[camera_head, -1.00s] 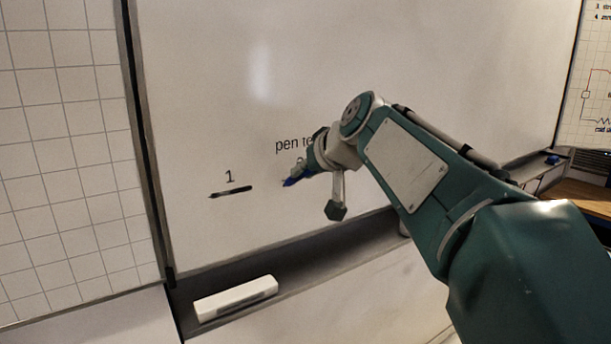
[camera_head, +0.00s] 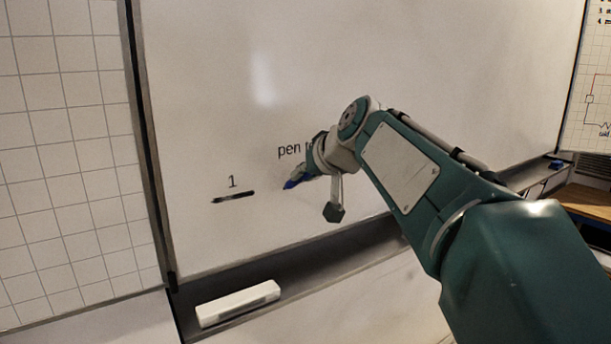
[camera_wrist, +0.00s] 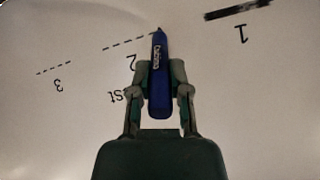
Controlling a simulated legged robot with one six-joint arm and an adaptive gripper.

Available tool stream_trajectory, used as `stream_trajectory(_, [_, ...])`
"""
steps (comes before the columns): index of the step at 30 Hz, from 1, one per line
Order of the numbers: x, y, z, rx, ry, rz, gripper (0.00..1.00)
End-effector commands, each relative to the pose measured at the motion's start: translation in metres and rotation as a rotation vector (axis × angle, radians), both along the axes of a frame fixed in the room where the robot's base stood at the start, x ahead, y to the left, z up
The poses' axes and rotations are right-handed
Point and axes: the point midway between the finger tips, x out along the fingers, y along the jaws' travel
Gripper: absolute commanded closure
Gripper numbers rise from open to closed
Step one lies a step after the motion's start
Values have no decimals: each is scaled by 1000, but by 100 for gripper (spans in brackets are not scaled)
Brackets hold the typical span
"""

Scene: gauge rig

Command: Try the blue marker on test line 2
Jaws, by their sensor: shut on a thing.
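My gripper (camera_wrist: 159,72) is shut on the blue marker (camera_wrist: 160,100), one finger on each side of its barrel. In the wrist view the marker's tip points up the picture, at the right end of dashed test line 2 (camera_wrist: 128,44). I cannot tell whether the tip touches the board. No blue stroke shows on the visible dashes. In the head view the marker (camera_head: 293,183) is at the whiteboard (camera_head: 220,90), right of line 1, and my gripper (camera_head: 303,172) hides the number 2 and part of the heading.
Test line 1 (camera_head: 233,196) carries a thick dark stroke. Dashed line 3 (camera_wrist: 54,68) is bare in the wrist view. A white eraser-like block (camera_head: 238,303) lies on the ledge (camera_head: 300,277) below. A gridded panel (camera_head: 60,150) stands to the left.

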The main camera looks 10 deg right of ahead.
Motion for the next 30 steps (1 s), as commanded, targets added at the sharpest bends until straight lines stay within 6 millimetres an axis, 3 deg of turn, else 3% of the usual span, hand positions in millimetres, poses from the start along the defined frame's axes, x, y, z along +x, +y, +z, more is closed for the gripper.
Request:
stream_trajectory(22, [11, 3, 0, 1, 0, -1, 100])
stream_trajectory(30, [16, -12, 0, 1, 0, -2, 100])
